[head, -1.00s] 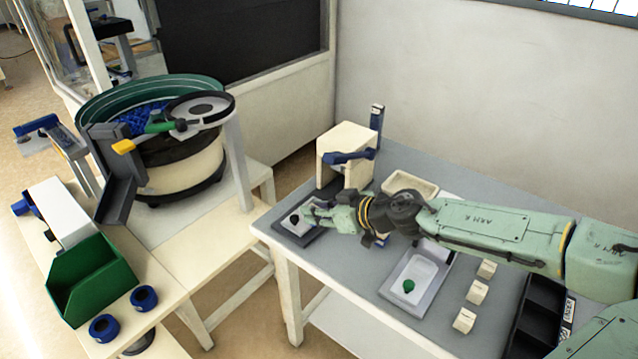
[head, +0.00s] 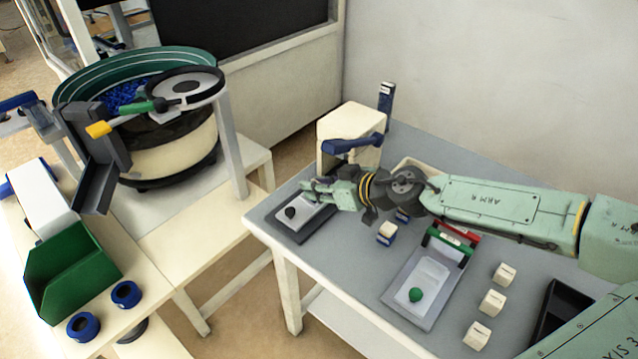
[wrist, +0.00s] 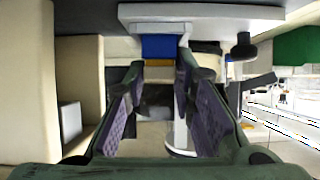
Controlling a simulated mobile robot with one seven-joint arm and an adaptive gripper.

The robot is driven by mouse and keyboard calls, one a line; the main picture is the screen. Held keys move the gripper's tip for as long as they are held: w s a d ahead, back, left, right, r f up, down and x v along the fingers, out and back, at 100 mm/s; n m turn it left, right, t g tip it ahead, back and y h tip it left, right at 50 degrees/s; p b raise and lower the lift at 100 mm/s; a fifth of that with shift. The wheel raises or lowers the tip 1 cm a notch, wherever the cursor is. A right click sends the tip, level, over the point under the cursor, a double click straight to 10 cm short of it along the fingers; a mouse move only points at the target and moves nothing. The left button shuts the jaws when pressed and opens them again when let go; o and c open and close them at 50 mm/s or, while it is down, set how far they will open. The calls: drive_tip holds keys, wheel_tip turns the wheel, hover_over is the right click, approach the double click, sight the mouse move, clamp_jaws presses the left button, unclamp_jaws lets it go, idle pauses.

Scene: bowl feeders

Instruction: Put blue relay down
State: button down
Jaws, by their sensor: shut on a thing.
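My gripper (head: 310,190) hangs over the left end of the grey table, just above a dark tray (head: 285,229) with a pale plate and a dark knob (head: 291,213). In the wrist view my gripper (wrist: 167,72) has its two purple-padded fingers on either side of a blue piece (wrist: 160,46), which I take to be the blue relay. An orange-brown strip shows below it and a pale part lies behind it. The fingers hide the held piece in the head view, and I cannot tell whether it touches the tray.
A cream block with a blue lever (head: 350,145) stands just behind my gripper. A white-topped blue piece (head: 386,231) lies right of it. Farther right are a grey tray with a green knob (head: 416,295) and cream blocks (head: 492,302). A bowl feeder (head: 150,120) stands left.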

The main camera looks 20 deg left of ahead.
drive_tip(key=c, duration=1.3)
unclamp_jaws()
drive_tip(key=shift+c, duration=0.2)
drive_tip(key=shift+r, duration=0.1)
drive_tip(key=shift+d+r, duration=0.1)
drive_tip(key=shift+d, duration=0.05)
drive_tip(key=b+v, duration=0.2)
drive_tip(key=v, duration=0.9)
drive_tip(key=shift+d+r, duration=0.15)
drive_tip(key=shift+d, duration=0.15)
drive_tip(key=shift+s, duration=0.25)
